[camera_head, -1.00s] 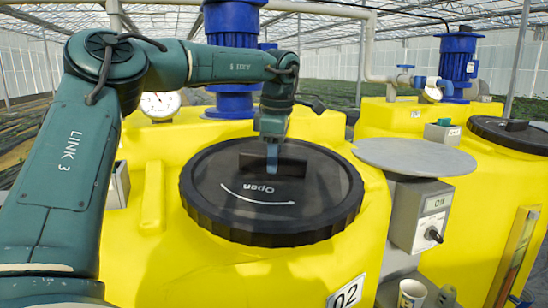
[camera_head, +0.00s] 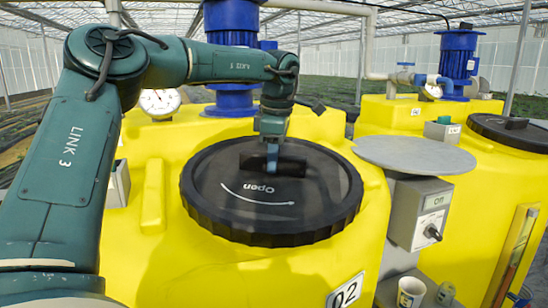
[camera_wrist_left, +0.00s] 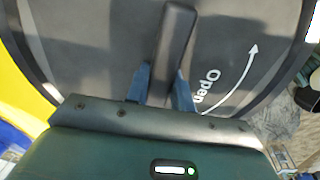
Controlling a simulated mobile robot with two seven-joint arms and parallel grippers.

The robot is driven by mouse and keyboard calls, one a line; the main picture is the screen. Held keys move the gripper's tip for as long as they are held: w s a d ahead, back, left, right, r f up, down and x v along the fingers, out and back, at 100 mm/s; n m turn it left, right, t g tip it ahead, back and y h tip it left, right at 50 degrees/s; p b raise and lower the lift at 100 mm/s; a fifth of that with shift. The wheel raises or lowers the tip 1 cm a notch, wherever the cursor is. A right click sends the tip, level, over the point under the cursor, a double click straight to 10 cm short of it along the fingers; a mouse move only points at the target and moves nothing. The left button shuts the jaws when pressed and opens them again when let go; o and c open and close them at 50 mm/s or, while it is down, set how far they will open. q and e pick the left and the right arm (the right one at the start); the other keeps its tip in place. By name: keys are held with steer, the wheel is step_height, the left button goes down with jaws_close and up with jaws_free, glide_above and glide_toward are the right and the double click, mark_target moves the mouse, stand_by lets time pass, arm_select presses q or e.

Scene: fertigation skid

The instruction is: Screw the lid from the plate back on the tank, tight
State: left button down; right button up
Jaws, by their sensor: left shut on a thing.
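The black round lid (camera_head: 325,190), with a ribbed rim and a white "Open" arrow, lies level over the top of the yellow tank (camera_head: 300,275) marked 02. No gap shows under its rim, but I cannot tell how tight it is. My left gripper (camera_head: 272,158) points down at the lid's raised bar handle (camera_head: 250,160). In the left wrist view the blue fingers (camera_wrist_left: 165,88) sit on both sides of the handle (camera_wrist_left: 174,45), shut on it. The grey round plate (camera_head: 415,155) right of the tank is empty. My right gripper is out of view.
A blue pump (camera_head: 231,65) stands behind the lid and a gauge (camera_head: 160,103) left of it. A grey control box (camera_head: 420,212) is under the plate, with a cup (camera_head: 411,292) below. A second yellow tank (camera_head: 480,185) with its own black lid (camera_head: 515,132) stands at right.

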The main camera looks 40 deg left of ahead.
arm_select(q)
steer(key=shift+r, duration=0.15)
steer(key=c, duration=1.2)
jaws_free()
steer(key=shift+c, duration=0.2)
steer(key=shift+o, duration=0.8)
steer(key=shift+f, duration=0.2)
steer(key=shift+o, duration=1.4)
steer(key=shift+r, duration=0.1)
steer(key=shift+c, duration=0.2)
steer(key=c, duration=1.3)
jaws_close()
